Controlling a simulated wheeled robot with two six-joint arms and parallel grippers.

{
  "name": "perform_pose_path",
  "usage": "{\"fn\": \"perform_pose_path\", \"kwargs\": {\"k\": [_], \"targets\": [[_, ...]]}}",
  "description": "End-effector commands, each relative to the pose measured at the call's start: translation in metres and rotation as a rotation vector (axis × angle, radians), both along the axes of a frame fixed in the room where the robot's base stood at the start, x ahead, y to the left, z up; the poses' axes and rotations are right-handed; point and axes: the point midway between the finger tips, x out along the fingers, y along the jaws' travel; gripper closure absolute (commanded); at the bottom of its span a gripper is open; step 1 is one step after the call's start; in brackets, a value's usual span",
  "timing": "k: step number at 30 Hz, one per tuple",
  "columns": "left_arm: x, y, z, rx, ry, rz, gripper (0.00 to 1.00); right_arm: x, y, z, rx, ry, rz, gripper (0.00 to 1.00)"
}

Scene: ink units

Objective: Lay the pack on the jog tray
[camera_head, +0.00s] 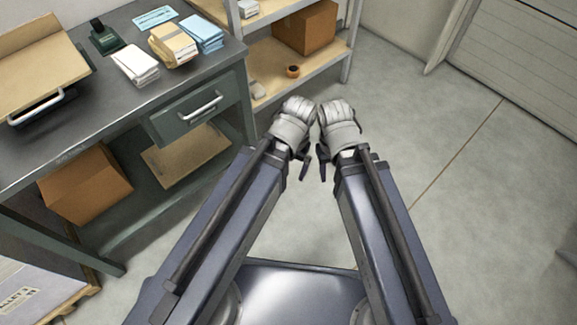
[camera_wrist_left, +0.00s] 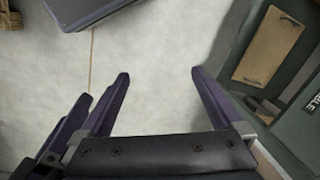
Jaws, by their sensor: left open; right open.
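Several packs lie on the dark bench: a white pack (camera_head: 135,65), a cream banded pack (camera_head: 173,45) and a light blue pack (camera_head: 202,33). I cannot tell which one the task means. A tilted tan tray with a raised back (camera_head: 38,72), likely the jog tray, stands at the left end of the bench; nothing shows on it. My left gripper (camera_head: 304,167) hangs beside my right gripper (camera_head: 322,166), right of the bench and over the floor, far from the packs. The left wrist view shows the left gripper (camera_wrist_left: 160,88) open, with bare floor between its fingers.
A dark green device (camera_head: 104,38) and a flat blue sheet (camera_head: 155,17) are on the bench (camera_head: 90,97). A drawer (camera_head: 195,108) juts below its edge. Cardboard boxes sit on the bench's lower shelf (camera_head: 85,185) and the rack behind (camera_head: 304,27). The floor at right is clear.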

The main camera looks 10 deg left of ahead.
Motion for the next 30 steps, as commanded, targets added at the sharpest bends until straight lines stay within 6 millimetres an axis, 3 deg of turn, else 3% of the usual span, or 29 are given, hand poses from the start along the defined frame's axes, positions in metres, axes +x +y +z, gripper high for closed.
{"fn": "perform_pose_path", "kwargs": {"k": [9, 13, 17, 20, 24, 27, 30], "targets": [[-0.003, -0.003, 0.0, -0.012, 0.014, -0.025, 0.0, 0.0, 0.0, 0.0, 0.0, 0.0, 0.0, 0.5], [0.016, 0.019, 0.0, 0.057, -0.041, -0.095, 0.0, 0.0, 0.0, -0.002, 0.0, 0.0, 0.0, 0.5], [0.064, 0.081, 0.013, 0.279, -0.148, -0.307, 0.0, 0.0, 0.0, -0.005, 0.0, 0.0, 0.0, 0.5], [0.102, 0.14, 0.04, 0.535, -0.182, -0.535, 0.0, 0.0, 0.0, -0.008, 0.0, 0.0, 0.0, 0.5], [0.144, 0.209, 0.092, 0.926, -0.092, -0.862, 0.0, 0.0, 0.0, -0.011, 0.0, 0.0, 0.0, 0.5], [0.164, 0.243, 0.13, 1.183, 0.059, -1.071, 0.0, 0.0, 0.0, -0.013, 0.0, 0.0, 0.0, 0.5], [0.178, 0.263, 0.162, 1.384, 0.239, -1.237, 0.0, 0.0, 0.0, -0.015, 0.0, 0.0, 0.0, 0.5]]}}
